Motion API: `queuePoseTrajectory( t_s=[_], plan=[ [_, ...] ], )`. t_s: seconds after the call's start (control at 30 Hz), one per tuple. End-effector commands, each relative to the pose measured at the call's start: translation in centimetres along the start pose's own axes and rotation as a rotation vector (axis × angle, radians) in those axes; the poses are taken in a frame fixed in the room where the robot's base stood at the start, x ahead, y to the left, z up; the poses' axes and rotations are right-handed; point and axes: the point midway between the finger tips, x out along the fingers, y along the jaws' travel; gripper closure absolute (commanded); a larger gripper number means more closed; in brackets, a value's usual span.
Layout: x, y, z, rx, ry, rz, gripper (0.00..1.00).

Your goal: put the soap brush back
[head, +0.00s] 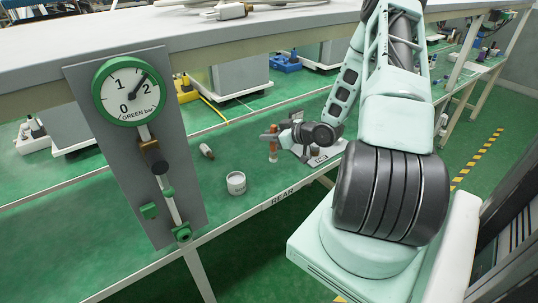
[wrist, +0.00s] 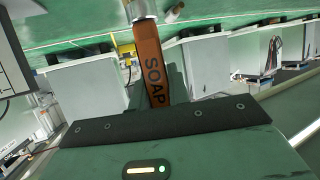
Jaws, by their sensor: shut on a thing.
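The soap brush (wrist: 152,65) has an orange-brown handle marked SOAP and a metal collar at the top of the wrist view. Its bristles are out of that view. My gripper (wrist: 155,95) is shut on the handle. In the head view my gripper (head: 273,137) is above the green bench shelf, with the brown brush handle (head: 273,148) upright in it. A small white pot (head: 236,183) stands on the shelf to the left and nearer. A light plate with dark lettering (head: 322,160) is on the shelf right of my gripper, partly hidden by my arm.
A small brown and white item (head: 206,151) lies on the shelf behind the pot. A gauge panel (head: 135,140) stands at the left front. The shelf edge carries a REAR label (head: 283,197). A grey upper bench top (head: 180,40) overhangs behind.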

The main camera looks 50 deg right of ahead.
Motion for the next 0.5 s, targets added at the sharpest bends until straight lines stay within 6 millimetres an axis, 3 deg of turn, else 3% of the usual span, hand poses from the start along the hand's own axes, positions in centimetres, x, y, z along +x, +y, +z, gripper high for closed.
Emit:
queuePoseTrajectory(
  t_s=[0.5],
  plan=[
    [2.0, 0.0, 4.9, 0.001, 0.001, 0.001, 1.00]
  ],
)
